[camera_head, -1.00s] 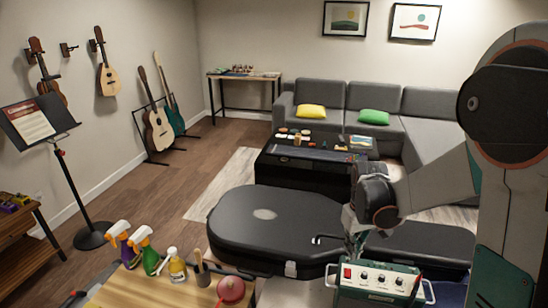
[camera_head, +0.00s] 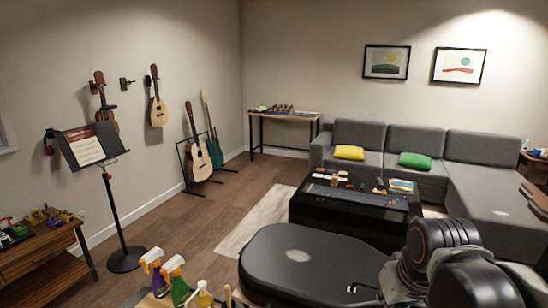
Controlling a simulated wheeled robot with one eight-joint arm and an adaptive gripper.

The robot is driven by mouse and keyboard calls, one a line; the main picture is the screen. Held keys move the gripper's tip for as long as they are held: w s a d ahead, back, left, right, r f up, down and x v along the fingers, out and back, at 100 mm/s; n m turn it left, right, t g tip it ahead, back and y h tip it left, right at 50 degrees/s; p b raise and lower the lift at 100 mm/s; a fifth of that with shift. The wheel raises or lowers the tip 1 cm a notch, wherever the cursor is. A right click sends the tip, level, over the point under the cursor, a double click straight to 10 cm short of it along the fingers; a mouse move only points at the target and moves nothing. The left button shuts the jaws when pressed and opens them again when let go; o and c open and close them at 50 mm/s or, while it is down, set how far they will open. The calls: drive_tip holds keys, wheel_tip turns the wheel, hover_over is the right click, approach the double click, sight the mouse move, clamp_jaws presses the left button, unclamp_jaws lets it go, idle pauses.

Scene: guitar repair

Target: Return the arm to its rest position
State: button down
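My arm is folded low at the bottom right of the head view, with its dark rounded joints close to the camera. My gripper (camera_head: 396,286) shows only in part, as grey metal at the lower edge in front of the black guitar case (camera_head: 318,252). Its fingertips are not clear, and I cannot tell whether they are open or shut. I see no object held in it.
Spray bottles (camera_head: 172,280) stand at the bottom edge. A music stand (camera_head: 108,190) and a wooden pedal shelf (camera_head: 45,250) are at left. A black coffee table (camera_head: 350,205) and grey sofa (camera_head: 470,190) lie beyond the case. Wooden floor at left centre is open.

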drive_tip(key=s+a+t, duration=0.2)
drive_tip(key=s+a, duration=0.1)
drive_tip(key=s, duration=0.3)
drive_tip(key=shift+s+r+m+t+b, duration=0.3)
drive_tip(key=shift+r, duration=0.1)
drive_tip(key=shift+w+d, duration=0.1)
drive_tip(key=w+d+f+n+g, duration=0.2)
drive_tip(key=w+d+f+n, duration=0.1)
drive_tip(key=w+n, duration=0.3)
drive_tip(key=w+d+f+n+g, duration=0.3)
drive_tip(key=w+d+n, duration=0.2)
drive_tip(key=w+n, duration=0.2)
drive_tip(key=shift+w+d+f+g, duration=0.2)
drive_tip(key=shift+w+d+g, duration=0.1)
drive_tip(key=shift+w, duration=0.9)
drive_tip(key=f+b, duration=0.2)
drive_tip(key=f, duration=0.2)
drive_tip(key=w+f+b, duration=0.1)
drive_tip(key=f+b, duration=0.1)
drive_tip(key=f, duration=0.3)
drive_tip(key=w+f+b, duration=0.1)
drive_tip(key=f+b, duration=0.1)
drive_tip(key=f, duration=0.2)
drive_tip(key=shift+d+f, duration=0.4)
